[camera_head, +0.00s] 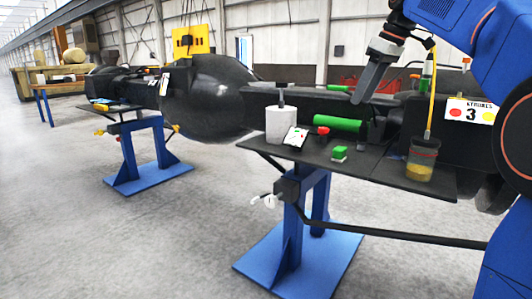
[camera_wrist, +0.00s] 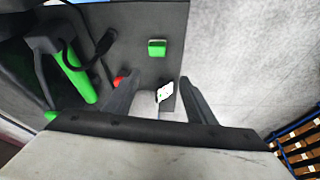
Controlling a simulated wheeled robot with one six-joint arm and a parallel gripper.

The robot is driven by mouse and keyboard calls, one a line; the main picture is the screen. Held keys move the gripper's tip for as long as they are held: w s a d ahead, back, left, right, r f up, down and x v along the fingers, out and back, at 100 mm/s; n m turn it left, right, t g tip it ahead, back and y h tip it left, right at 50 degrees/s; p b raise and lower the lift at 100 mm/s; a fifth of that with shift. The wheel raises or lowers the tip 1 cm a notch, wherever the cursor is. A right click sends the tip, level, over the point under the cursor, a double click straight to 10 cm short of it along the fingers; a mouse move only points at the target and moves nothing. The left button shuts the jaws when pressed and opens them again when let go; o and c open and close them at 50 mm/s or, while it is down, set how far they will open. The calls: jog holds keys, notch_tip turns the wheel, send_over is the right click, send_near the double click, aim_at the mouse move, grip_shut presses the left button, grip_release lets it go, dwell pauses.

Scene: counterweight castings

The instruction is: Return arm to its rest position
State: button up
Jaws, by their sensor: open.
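My gripper (camera_head: 364,88) hangs above the dark shelf of the near stand in the head view, fingers pointing down, with nothing seen held. In the wrist view my gripper (camera_wrist: 156,88) shows two dark fingers spread apart. Between and beyond them are a white cylinder (camera_wrist: 147,101) and a small white card (camera_wrist: 166,91). In the head view the white cylinder (camera_head: 281,126) stands upright on the shelf with the card (camera_head: 296,136) at its front, both well below and left of the fingers.
The shelf (camera_head: 385,168) also carries a green cylinder (camera_head: 338,124), a red-topped item (camera_head: 322,132), a green block (camera_head: 339,152) and a cup of yellowish liquid (camera_head: 421,160). A second blue stand (camera_head: 148,176) is left; grey floor lies between.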

jog(key=s+d+f+m+t+h, duration=0.1)
jog(key=s+f+m, duration=0.8)
jog(key=s+f, duration=2.7)
notch_tip(320, 180, down, 2)
jog(key=shift+s+d+f+t+h, duration=0.15)
jog(key=shift+s+f+t+h, duration=0.2)
jog(key=shift+h, duration=0.75)
jog(key=shift+w+r, duration=0.1)
jog(key=shift+r, duration=0.1)
